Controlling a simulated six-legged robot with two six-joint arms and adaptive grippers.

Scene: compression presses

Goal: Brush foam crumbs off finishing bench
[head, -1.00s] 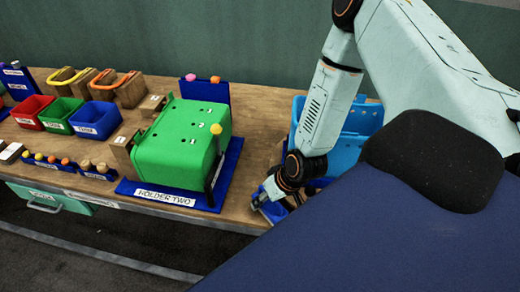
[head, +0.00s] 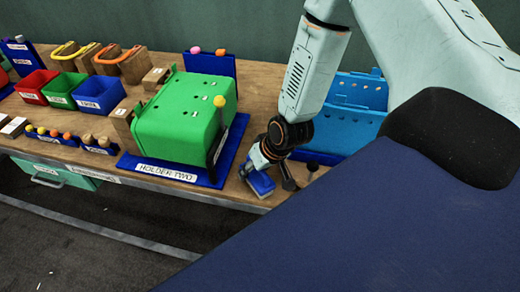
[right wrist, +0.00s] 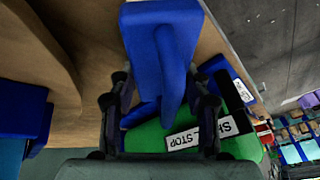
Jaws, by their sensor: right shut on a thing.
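My right gripper (head: 258,172) is shut on a blue brush-like block (head: 262,184) low over the front edge of the wooden bench (head: 262,88), right of the green press. In the right wrist view the blue block (right wrist: 160,32) sticks out between the fingers of the gripper (right wrist: 160,100). Whether its underside touches the bench is hidden. I cannot make out foam crumbs on the bench top. A few small pale specks (head: 38,282) show on the dark floor. My left gripper is not in view.
The green press (head: 180,120) stands on a blue base labelled HOLDER TWO (head: 168,171), just left of the gripper. Red (head: 36,86), green (head: 66,90) and blue (head: 97,95) bins stand at left.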

